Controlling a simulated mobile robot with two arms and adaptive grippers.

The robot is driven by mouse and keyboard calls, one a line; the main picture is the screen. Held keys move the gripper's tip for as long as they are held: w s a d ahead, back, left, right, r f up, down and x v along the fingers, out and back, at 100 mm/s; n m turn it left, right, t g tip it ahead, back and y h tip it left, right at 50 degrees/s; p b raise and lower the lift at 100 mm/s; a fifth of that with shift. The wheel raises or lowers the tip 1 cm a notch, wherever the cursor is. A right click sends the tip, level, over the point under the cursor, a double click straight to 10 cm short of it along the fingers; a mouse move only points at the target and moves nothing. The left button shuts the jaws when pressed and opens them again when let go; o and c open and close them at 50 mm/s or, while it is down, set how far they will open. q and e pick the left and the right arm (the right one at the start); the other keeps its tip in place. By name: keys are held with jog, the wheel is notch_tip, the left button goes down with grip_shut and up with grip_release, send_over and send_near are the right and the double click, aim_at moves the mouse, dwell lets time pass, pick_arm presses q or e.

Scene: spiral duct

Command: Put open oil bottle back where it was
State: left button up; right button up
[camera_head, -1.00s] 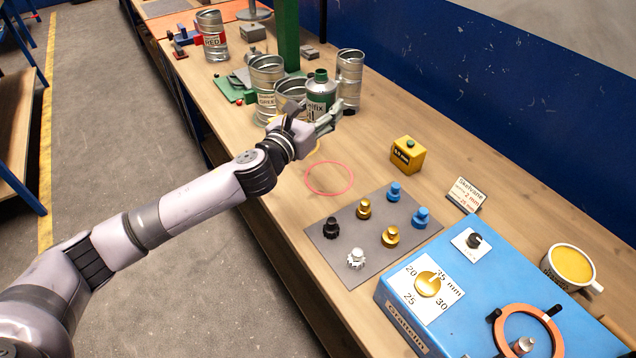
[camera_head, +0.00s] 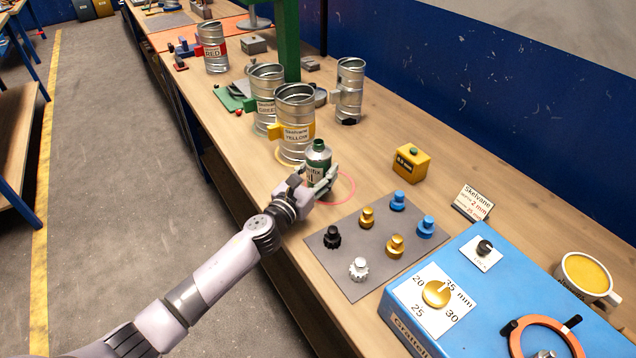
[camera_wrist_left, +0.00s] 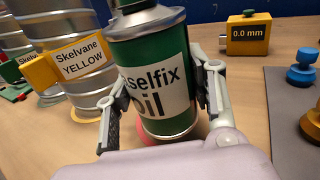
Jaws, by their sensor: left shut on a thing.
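The oil bottle (camera_head: 317,157), green and silver with a white label, is upright in my left gripper (camera_head: 321,186). In the left wrist view both fingers (camera_wrist_left: 158,98) are closed around the bottle (camera_wrist_left: 155,85), one on each side. A red ring (camera_head: 352,190) is marked on the bench, and the bottle stands at or just above its left part. Some pink (camera_wrist_left: 203,128) shows beside the bottle's base in the wrist view. I cannot tell if the base touches the bench. The bottle's mouth is out of the wrist view. My right gripper is not in view.
A can labelled Skelvane YELLOW (camera_head: 295,135) stands close behind the bottle, with a green-labelled can (camera_head: 264,80) and another can (camera_head: 349,92) beyond. A yellow 0.0 mm block (camera_head: 411,163) is to the right. A grey mat (camera_head: 340,275) with several knobs lies in front.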

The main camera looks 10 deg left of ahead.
aim_at(318, 180)
pick_arm(q)
jog(key=shift+f+b, duration=0.3)
jog(key=shift+f, duration=1.05)
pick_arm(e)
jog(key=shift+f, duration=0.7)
pick_arm(q)
jog(key=shift+f, duration=0.2)
jog(key=o, duration=1.3)
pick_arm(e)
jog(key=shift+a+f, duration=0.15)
